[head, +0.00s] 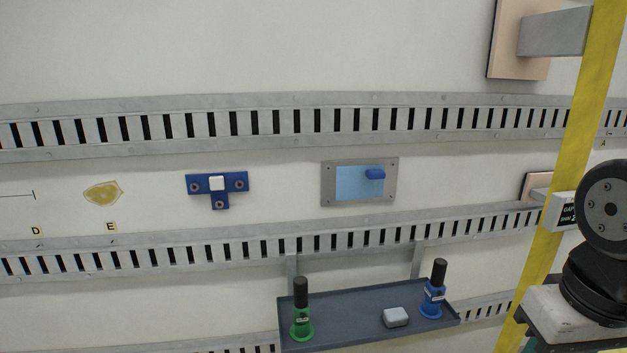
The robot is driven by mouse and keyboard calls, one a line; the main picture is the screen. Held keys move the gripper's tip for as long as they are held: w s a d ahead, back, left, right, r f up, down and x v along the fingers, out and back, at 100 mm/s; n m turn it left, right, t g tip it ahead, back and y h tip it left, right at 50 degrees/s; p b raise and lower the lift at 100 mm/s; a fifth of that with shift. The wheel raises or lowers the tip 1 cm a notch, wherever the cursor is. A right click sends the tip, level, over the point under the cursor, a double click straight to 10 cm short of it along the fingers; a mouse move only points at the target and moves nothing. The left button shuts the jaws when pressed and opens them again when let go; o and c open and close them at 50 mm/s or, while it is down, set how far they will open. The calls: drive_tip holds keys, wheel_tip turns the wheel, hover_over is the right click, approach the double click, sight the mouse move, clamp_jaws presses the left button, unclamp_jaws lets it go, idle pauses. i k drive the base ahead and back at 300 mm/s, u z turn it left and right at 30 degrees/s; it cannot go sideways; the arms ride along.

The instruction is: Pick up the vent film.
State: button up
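A light blue rectangular sheet (352,186), which looks like the vent film, sits flat inside a grey metal frame (329,187) on the upright pale panel, right of the middle. A darker blue tab (375,174) stands out near its upper right corner. No label on it can be read, so I cannot be sure of its name. My gripper is out of view; only a dark part of my arm shows at the right edge, well apart from the sheet.
A blue T-shaped bracket (218,199) and a yellowish patch (103,193) are left. Slotted rails run above and below. A yellow post (577,125) stands right.

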sight(359, 182)
drive_tip(key=z, duration=0.3)
drive_tip(key=i, duration=1)
drive_tip(key=u, duration=0.65)
drive_tip(key=k, duration=0.5)
drive_tip(key=z, duration=3.25)
drive_tip(key=k, duration=0.85)
drive_tip(key=u, duration=0.25)
